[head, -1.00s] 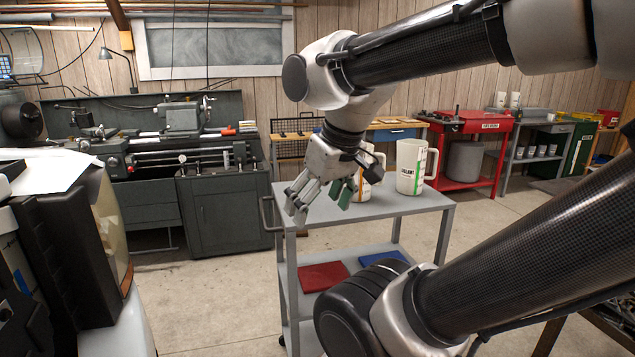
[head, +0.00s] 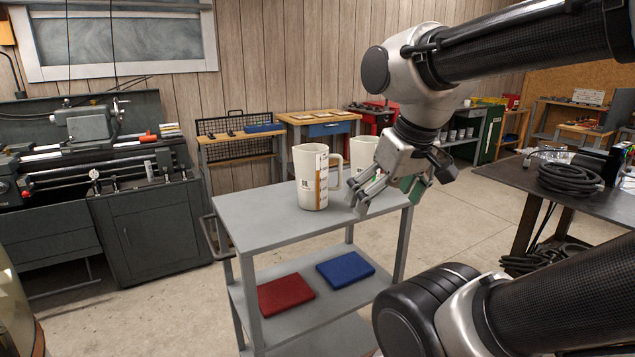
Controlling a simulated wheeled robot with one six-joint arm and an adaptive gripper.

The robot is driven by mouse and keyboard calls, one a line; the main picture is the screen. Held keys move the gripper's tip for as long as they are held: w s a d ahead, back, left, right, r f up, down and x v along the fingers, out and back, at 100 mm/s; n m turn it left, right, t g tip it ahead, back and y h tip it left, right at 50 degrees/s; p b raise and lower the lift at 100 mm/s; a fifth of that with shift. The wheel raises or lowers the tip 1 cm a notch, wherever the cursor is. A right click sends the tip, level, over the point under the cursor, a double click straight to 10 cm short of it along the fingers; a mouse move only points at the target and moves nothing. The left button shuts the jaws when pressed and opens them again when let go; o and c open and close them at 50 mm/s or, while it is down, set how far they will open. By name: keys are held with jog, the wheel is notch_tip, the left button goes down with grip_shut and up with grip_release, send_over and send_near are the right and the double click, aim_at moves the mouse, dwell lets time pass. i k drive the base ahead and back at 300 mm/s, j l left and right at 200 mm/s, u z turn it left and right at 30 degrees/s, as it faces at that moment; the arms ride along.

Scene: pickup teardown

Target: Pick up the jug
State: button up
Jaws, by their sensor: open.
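Two white jugs stand upright on the top shelf of a grey cart (head: 262,232). The left jug (head: 308,182) is in full view, with an orange and white strip on its side and its handle to the right. The second jug (head: 360,153) is to its right, mostly hidden behind my gripper, with a bit of green marking showing. My gripper (head: 378,207) is open and empty, pointing down over the right end of the cart top, in front of the second jug in the picture. I cannot tell its exact distance from that jug.
A red folded item (head: 286,294) and a blue one (head: 345,269) lie on the cart's lower shelf. A dark table (head: 580,205) with a coiled hose stands at the right. A lathe (head: 95,150) is at the left. The left part of the cart top is clear.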

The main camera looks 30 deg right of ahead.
aim_at(311, 161)
jog(key=l, duration=1.55)
jog(key=i+u, duration=0.05)
